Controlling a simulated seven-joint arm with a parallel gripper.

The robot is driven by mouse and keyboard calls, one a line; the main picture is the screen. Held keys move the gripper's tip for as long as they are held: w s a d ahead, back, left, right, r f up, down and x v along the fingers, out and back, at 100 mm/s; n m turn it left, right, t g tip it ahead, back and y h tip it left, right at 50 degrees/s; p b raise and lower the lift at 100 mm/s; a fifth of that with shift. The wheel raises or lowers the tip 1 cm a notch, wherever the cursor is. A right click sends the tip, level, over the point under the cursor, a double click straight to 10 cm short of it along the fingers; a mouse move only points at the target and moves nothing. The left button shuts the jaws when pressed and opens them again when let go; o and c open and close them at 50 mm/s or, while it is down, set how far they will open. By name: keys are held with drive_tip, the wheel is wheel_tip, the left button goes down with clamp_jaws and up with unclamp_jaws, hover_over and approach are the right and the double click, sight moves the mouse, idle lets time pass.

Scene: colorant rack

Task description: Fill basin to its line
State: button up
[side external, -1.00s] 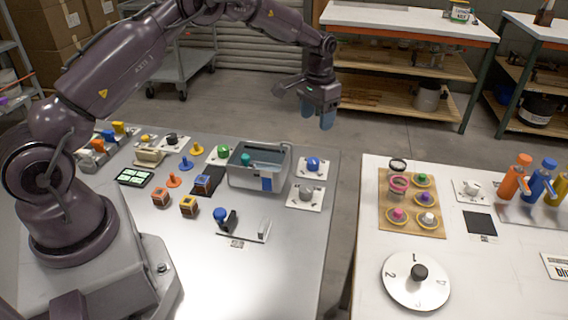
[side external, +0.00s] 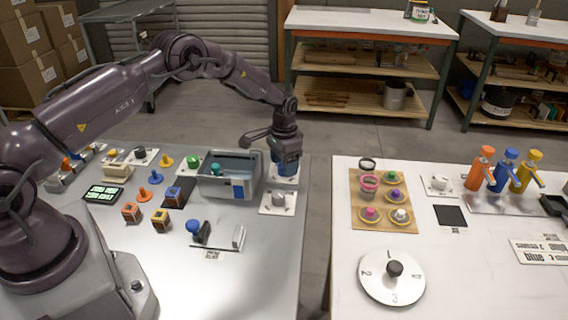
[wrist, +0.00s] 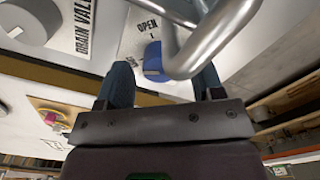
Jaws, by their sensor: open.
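The grey basin (side external: 211,187) stands at the back right of the left table, with a blue panel (side external: 238,189) on its front. Its inside looks dark teal; I cannot read a level or a line. My gripper (side external: 287,170) is open, pointing down over the blue knob's white plate right of the basin. In the wrist view the blue knob (wrist: 153,62) sits between and just beyond my two fingertips (wrist: 163,78), beside the word OPEN. I cannot tell whether they touch it. The grey drain valve knob (side external: 278,199) is just in front.
A curved metal pipe (wrist: 205,45) crosses close to my fingers in the wrist view. Blocks, pegs and a blue-knobbed lever (side external: 194,227) stand on the left table. A gap separates it from the right table, which holds a numbered dial (side external: 378,283) and coloured dispensers (side external: 508,170).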

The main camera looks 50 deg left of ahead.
drive_tip(key=shift+f, duration=0.3)
drive_tip(key=c, duration=0.9)
drive_tip(key=shift+n, duration=2.1)
drive_tip(key=o, duration=0.9)
drive_tip(key=shift+r, duration=0.15)
